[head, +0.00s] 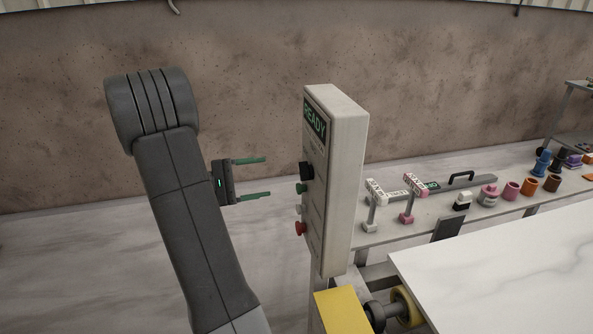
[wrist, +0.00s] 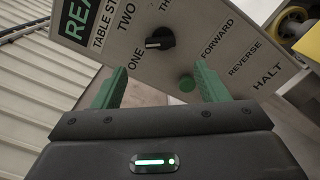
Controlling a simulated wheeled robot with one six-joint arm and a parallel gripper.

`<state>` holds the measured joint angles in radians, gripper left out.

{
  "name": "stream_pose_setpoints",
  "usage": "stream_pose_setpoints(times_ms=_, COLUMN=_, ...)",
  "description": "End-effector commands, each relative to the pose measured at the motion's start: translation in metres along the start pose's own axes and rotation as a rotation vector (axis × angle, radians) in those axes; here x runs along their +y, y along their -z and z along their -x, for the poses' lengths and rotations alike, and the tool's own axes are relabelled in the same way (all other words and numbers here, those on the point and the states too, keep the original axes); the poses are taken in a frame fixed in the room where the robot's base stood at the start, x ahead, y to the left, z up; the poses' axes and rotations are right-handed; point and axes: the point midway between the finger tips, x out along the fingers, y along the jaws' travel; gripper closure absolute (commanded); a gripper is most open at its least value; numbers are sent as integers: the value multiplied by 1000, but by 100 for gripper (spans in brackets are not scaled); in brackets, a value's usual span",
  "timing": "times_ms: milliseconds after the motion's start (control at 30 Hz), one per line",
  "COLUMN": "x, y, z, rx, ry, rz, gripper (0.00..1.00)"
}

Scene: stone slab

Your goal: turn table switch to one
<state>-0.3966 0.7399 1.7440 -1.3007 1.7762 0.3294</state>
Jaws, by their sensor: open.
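The table switch is a black rotary knob (wrist: 160,40) on a light grey control box, with ONE, TWO and a third, partly cut-off label around it. Its pointer mark faces left in the wrist view, toward the area of ONE and TWO; I cannot tell exactly which. The knob also shows edge-on in the head view (head: 307,170). The control box (head: 345,180) stands upright with a green READY display (head: 315,119). My gripper (head: 268,177) is open and empty, its green fingers pointing at the panel. The fingertips (wrist: 160,82) are apart from the knob, which lies ahead between them.
Below the knob are a green button (wrist: 187,83) and a red button (head: 300,229). A white marble slab (head: 500,260) lies at the right, beside a yellow block (head: 342,312). A grey bench (head: 400,232) behind holds several small tools and cups. Free space lies left of the box.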

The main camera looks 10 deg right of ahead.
Motion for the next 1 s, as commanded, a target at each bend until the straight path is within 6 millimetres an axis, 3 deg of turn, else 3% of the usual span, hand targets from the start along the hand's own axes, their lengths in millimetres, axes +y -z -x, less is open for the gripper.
stream_pose_setpoints(times_ms=200, x=1, y=-3, z=-47, rx=-5, ry=4, rz=3, gripper=33)
stream_pose_setpoints(times_ms=500, x=0, y=-2, z=-92, rx=-3, ry=3, rz=3, gripper=33)
stream_pose_setpoints(times_ms=967, x=-1, y=0, z=-104, rx=0, ry=2, rz=1, gripper=33)
stream_pose_setpoints(times_ms=1000, x=-1, y=0, z=-104, rx=0, ry=2, rz=1, gripper=37)
